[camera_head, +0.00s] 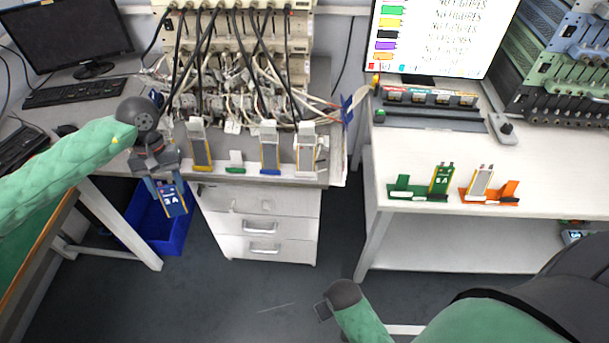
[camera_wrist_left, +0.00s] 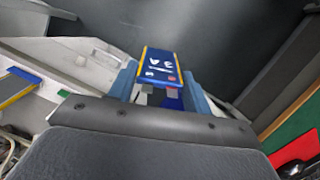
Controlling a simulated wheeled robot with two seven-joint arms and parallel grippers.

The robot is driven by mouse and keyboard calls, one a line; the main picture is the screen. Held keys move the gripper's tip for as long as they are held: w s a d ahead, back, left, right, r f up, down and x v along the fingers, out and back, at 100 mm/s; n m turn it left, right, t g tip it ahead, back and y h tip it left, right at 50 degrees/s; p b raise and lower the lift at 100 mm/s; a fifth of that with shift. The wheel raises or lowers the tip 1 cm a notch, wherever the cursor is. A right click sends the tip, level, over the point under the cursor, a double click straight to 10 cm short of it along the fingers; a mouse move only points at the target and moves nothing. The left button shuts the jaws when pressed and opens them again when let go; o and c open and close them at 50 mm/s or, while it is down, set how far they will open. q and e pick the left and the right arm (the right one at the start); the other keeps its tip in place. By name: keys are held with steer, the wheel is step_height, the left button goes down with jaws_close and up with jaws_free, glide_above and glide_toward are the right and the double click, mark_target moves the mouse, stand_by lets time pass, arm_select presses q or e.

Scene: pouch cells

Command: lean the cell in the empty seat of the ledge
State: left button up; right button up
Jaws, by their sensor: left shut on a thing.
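A blue pouch cell (camera_head: 173,203) with a yellow edge and white marks hangs from my left gripper (camera_head: 168,187), clear of the ledge. In the left wrist view, the cell (camera_wrist_left: 159,66) sits between the two blue fingers (camera_wrist_left: 160,88), which are shut on it. The ledge (camera_head: 330,178) runs along the front of the cabinet top, to the right of the gripper. Its green seat (camera_head: 235,162) is empty. Cells lean in the yellow (camera_head: 201,152), blue (camera_head: 269,155) and white (camera_head: 305,155) seats.
A blue bin (camera_head: 160,235) stands on the floor below the left gripper. Cables and a rack stand behind the ledge. On the right table, a green stand (camera_head: 402,188) and an orange stand (camera_head: 508,190) each hold a cell. The floor between the tables is clear.

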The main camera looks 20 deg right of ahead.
arm_select(q)
steer(key=w+d+r+m+b, duration=0.2)
steer(key=w+d+b, duration=0.5)
steer(key=d, duration=0.2)
steer(key=w+d+r+m+b, duration=0.1)
steer(key=w+d+r+b, duration=0.1)
steer(key=w+d+b, duration=0.5)
steer(key=shift+w+d+r+m+y, duration=0.4)
steer(key=shift+w+d, duration=0.4)
steer(key=shift+d, duration=0.75)
steer(key=shift+f, duration=0.1)
steer(key=shift+b, duration=0.55)
steer(key=shift+a, duration=0.1)
steer(key=shift+b+x, duration=1.9)
steer(key=shift+x, duration=0.9)
